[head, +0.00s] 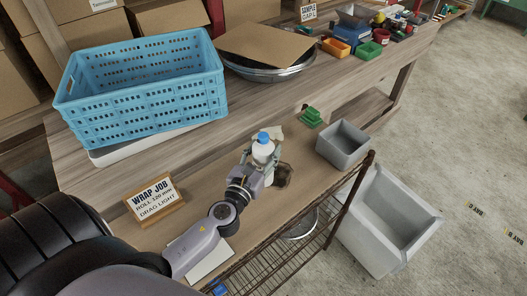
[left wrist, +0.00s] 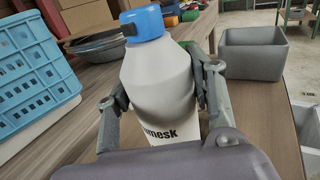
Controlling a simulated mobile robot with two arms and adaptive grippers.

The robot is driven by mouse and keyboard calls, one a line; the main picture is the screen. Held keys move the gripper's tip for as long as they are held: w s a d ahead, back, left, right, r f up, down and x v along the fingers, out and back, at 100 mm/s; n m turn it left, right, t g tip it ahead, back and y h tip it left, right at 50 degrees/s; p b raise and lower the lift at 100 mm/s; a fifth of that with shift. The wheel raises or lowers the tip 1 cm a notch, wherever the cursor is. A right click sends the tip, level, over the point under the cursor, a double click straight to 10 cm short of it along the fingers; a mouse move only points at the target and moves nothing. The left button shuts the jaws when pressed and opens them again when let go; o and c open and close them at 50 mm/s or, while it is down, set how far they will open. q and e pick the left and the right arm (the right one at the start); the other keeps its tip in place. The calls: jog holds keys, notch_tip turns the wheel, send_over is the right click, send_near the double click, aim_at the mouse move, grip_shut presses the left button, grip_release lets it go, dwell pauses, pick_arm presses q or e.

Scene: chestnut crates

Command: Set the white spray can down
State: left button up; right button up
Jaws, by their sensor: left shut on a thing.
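The white spray can (head: 263,150) has a blue cap and stands roughly upright over the lower wooden shelf of the bench. My left gripper (head: 262,163) is shut around its body. In the left wrist view the can (left wrist: 158,85) fills the middle, slightly tilted, with dark lettering low on its side. The gripper's fingers (left wrist: 160,100) press on both sides of it. The can's base is hidden, so I cannot tell whether it touches the shelf. My right gripper is not in view.
A grey bin (head: 344,146) and a green object (head: 311,117) stand right of the can. A brown round object (head: 284,175) sits close beside it. A sign (head: 154,199) stands to the left. A blue crate (head: 140,88) is on the upper level. A wire rack (head: 285,255) borders the front.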

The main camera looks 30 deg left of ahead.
pick_arm(q)
jog(key=o, duration=1.3)
jog(key=shift+f, duration=0.1)
jog(key=shift+o, duration=0.9)
